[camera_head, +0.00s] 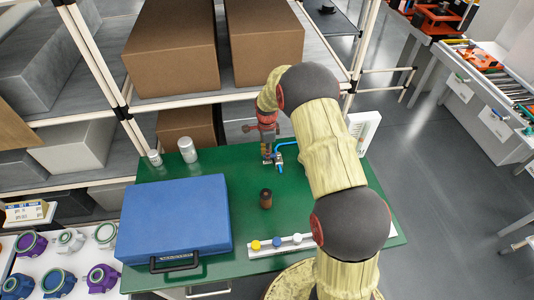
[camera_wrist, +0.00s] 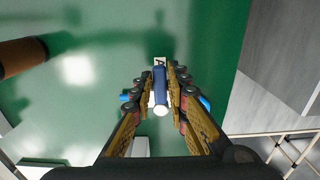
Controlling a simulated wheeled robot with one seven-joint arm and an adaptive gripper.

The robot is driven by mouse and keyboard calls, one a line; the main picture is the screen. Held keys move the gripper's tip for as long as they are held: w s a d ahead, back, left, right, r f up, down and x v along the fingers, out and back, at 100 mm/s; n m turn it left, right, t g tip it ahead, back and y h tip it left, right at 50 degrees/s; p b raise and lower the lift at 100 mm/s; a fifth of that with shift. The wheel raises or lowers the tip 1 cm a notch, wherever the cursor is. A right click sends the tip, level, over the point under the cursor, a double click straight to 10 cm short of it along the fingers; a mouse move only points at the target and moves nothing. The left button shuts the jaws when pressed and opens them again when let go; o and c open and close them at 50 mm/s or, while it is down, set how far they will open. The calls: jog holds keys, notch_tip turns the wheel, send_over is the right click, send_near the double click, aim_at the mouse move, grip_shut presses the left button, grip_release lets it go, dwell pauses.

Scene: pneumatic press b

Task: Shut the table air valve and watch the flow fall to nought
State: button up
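The table air valve shows in the wrist view as a blue handle (camera_wrist: 160,87) with a white rounded end, standing out over the green table. My gripper (camera_wrist: 161,78) has its two fingers drawn close together, one along each side of this handle, and looks shut on it. In the head view my gripper (camera_head: 267,153) points down at the back of the green table, beside the blue air hose (camera_head: 285,146). The valve body is mostly hidden by the fingers. I cannot make out a flow reading in either view.
A blue case (camera_head: 175,217) fills the table's left side. A brown cylinder (camera_head: 265,199) stands in front of my gripper. A white strip with coloured knobs (camera_head: 277,243) lies at the front edge. A white panel (camera_head: 363,128) stands back right. Shelves with boxes (camera_head: 170,50) rise behind.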

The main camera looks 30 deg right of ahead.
jog(key=o, duration=0.3)
jog(key=shift+o, duration=0.2)
notch_tip(320, 180, up, 12)
dwell(0.5)
dwell(0.4)
